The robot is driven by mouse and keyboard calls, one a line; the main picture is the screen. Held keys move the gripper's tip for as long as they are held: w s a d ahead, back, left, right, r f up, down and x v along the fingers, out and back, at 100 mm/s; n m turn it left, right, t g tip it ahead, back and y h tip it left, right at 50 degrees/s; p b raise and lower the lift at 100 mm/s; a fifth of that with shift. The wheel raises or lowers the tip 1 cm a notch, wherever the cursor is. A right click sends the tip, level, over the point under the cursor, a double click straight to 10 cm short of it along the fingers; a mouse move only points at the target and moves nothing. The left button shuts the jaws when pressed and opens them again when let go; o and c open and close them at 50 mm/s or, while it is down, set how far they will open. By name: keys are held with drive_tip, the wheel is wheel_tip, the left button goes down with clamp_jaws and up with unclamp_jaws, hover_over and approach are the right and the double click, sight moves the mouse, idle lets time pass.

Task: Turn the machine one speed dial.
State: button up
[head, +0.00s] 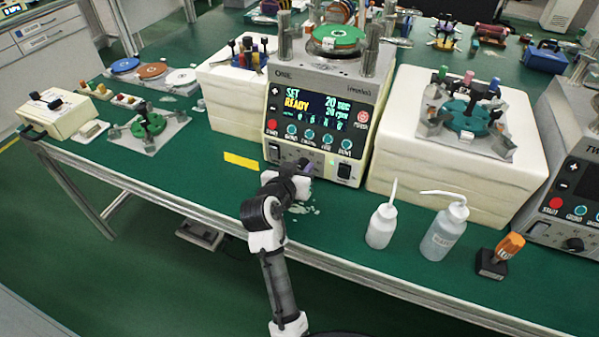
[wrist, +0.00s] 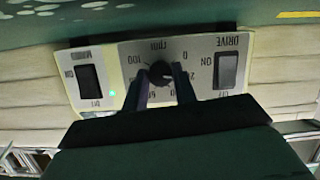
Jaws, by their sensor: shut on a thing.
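Machine one (head: 318,82) is a cream lapping machine on the green bench, with a lit display reading SET READY, 20 sec and 20 rpm. Its speed dial (wrist: 160,69) is a black round knob in the wrist view, upside down there, with a printed rpm scale around it. My gripper (wrist: 160,77) is shut on the dial, one finger on each side. In the head view my gripper (head: 304,166) reaches the lower front panel and hides the dial.
A DRIVE switch (wrist: 228,71) and another rocker switch (wrist: 87,80) flank the dial. A white squeeze bottle (head: 381,227), a clear wash bottle (head: 443,232) and an orange-handled tool (head: 507,247) stand right of my arm. A yellow label (head: 241,161) lies left on the bench.

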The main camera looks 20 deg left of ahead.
drive_tip(key=m+y+b, duration=0.1)
drive_tip(key=m, duration=0.1)
drive_tip(key=m+y+b, duration=0.1)
drive_tip(key=m+b, duration=0.1)
drive_tip(key=shift+d+f, duration=0.2)
drive_tip(key=shift+r+m+t+y+b, duration=0.1)
drive_tip(key=shift+m+t+y+b, duration=0.4)
drive_tip(key=shift+m+y+b, duration=0.95)
drive_tip(key=shift+m+h, duration=0.35)
drive_tip(key=shift+h, duration=0.1)
drive_tip(key=o, duration=0.7)
drive_tip(key=shift+s+d, duration=0.1)
drive_tip(key=shift+s, duration=0.05)
